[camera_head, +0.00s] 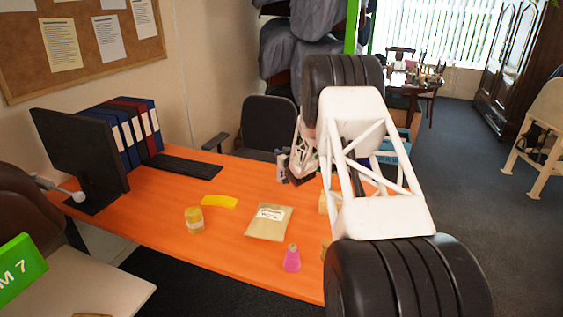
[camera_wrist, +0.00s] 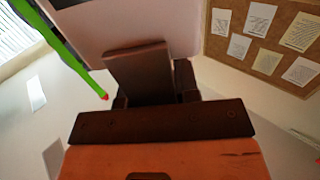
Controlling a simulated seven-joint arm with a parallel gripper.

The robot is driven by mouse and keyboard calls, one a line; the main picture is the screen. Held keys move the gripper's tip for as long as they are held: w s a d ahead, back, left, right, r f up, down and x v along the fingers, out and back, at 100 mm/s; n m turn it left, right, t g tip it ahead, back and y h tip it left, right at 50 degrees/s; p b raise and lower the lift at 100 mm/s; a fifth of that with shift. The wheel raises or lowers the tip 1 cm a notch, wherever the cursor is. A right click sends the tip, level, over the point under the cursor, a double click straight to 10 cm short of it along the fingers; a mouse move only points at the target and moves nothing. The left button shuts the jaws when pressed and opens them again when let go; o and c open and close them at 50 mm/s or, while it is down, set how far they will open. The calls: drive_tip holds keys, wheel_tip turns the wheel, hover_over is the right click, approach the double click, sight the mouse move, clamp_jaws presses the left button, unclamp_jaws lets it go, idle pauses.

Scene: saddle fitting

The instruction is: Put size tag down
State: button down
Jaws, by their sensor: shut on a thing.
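My gripper (camera_head: 290,176) is above the far part of the orange table, to the right of the black keyboard. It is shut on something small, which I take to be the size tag. My arm's white link and the tilt of the jaws make its outline hard to read in the head view. In the wrist view a flat dark piece (camera_wrist: 140,75) rises at the dark gripper body (camera_wrist: 160,121). I cannot tell there where finger ends and tag begins.
The orange table (camera_head: 150,223) holds a yellow jar (camera_head: 194,220), a flat yellow piece (camera_head: 219,201), a tan packet (camera_head: 268,222) and a pink bottle (camera_head: 292,259). The keyboard (camera_head: 172,165), monitor (camera_head: 84,150) and binders (camera_head: 128,132) fill the left. A chair (camera_head: 270,124) stands behind.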

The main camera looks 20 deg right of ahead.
drive_tip(key=shift+f, duration=1.95)
drive_tip(key=c, duration=0.8)
unclamp_jaws()
drive_tip(key=shift+c, duration=0.2)
drive_tip(key=shift+s, duration=0.1)
drive_tip(key=shift+s, duration=0.5)
drive_tip(key=s, duration=1)
drive_tip(key=shift+s, duration=0.4)
